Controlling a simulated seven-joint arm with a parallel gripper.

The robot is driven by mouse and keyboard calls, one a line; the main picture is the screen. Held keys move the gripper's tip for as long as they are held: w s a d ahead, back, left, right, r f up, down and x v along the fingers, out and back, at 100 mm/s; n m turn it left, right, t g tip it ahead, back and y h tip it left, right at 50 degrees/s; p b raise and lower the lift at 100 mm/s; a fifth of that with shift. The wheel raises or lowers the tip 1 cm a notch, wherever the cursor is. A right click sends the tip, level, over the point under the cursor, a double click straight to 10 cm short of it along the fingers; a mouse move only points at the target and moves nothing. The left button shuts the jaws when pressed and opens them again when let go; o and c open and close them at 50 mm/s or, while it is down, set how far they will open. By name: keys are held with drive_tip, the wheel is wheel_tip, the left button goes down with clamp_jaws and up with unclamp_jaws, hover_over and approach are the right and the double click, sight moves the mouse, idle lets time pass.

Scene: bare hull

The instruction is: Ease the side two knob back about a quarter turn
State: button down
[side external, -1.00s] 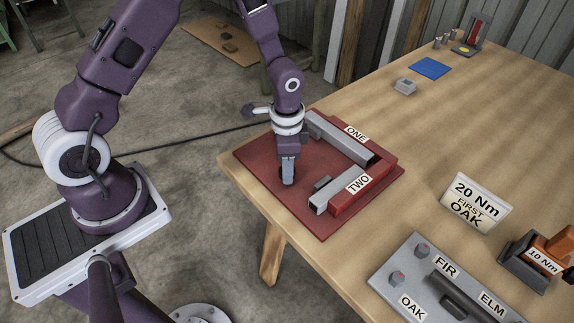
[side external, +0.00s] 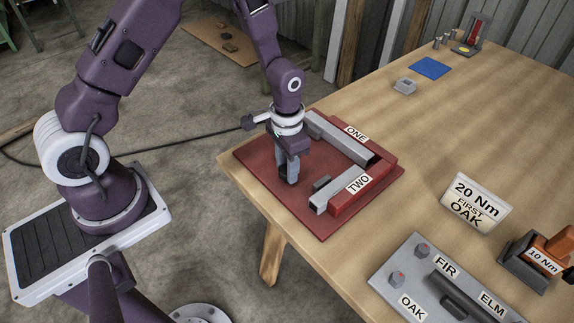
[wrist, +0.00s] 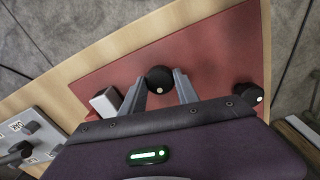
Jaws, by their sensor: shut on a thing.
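My gripper (side external: 289,180) points down over the left part of the dark red board (side external: 318,232). In the wrist view its two fingers (wrist: 161,84) are shut on a round black knob (wrist: 159,76) with a small white dot. A second black knob (wrist: 248,94) with a white dot stands free to the right in the wrist view. The rail marked ONE (side external: 340,137) lies behind.
A small dark block (side external: 322,183) sits beside the TWO rail. A sign reading 20 Nm, first OAK (side external: 477,205) stands on the table to the right. A grey panel labelled FIR, ELM and OAK (side external: 408,262) is at the front right. The table's middle is mostly clear.

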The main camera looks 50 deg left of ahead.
drive_tip(key=c, duration=0.9)
unclamp_jaws()
wheel_tip(320, 180, up, 7)
drive_tip(key=shift+r, duration=0.1)
drive_tip(key=s+r+t, duration=0.2)
drive_tip(key=s+r, duration=0.1)
drive_tip(key=r, duration=0.8)
drive_tip(key=s+r+n+t, duration=0.1)
drive_tip(key=s+r, duration=0.4)
drive_tip(key=s, duration=0.3)
drive_tip(key=s+r+n+t, duration=0.1)
drive_tip(key=s+r+t, duration=0.1)
drive_tip(key=s+r, duration=0.4)
drive_tip(key=s, duration=0.3)
drive_tip(key=shift+s+a+t, duration=0.15)
drive_tip(key=shift+s+t, duration=0.05)
drive_tip(key=shift+t, duration=0.1)
